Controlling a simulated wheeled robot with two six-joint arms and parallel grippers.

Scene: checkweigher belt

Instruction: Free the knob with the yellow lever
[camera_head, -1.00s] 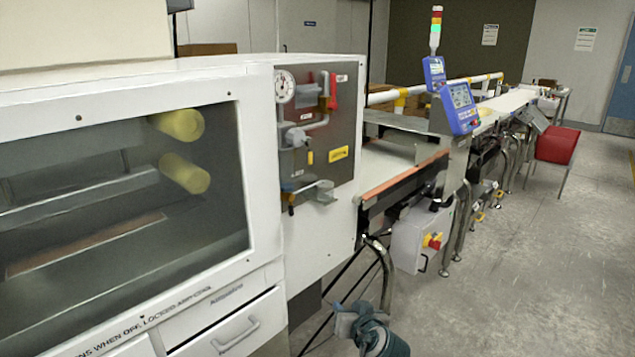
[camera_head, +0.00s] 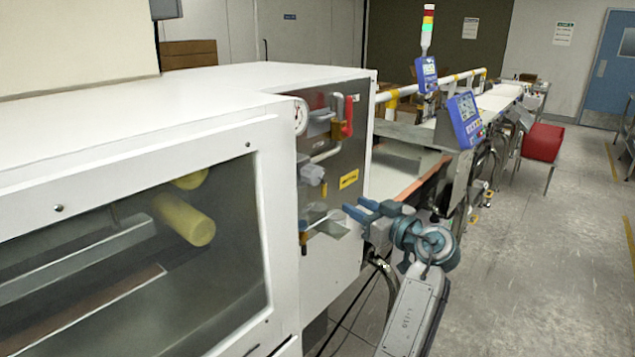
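A metal panel (camera_head: 352,150) on the side of the white machine carries the fittings. A grey knob-like fitting (camera_head: 312,174) sits mid-panel, with a small yellow piece (camera_head: 323,189) just below it that looks like the yellow lever; it is too small to tell its exact position. My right gripper is not in view.
A red handle (camera_head: 348,116), a gauge (camera_head: 300,116) and a yellow label (camera_head: 349,179) are on the panel. A metal bracket (camera_head: 327,226) juts out below, close to my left fingers. The conveyor (camera_head: 405,172) extends behind.

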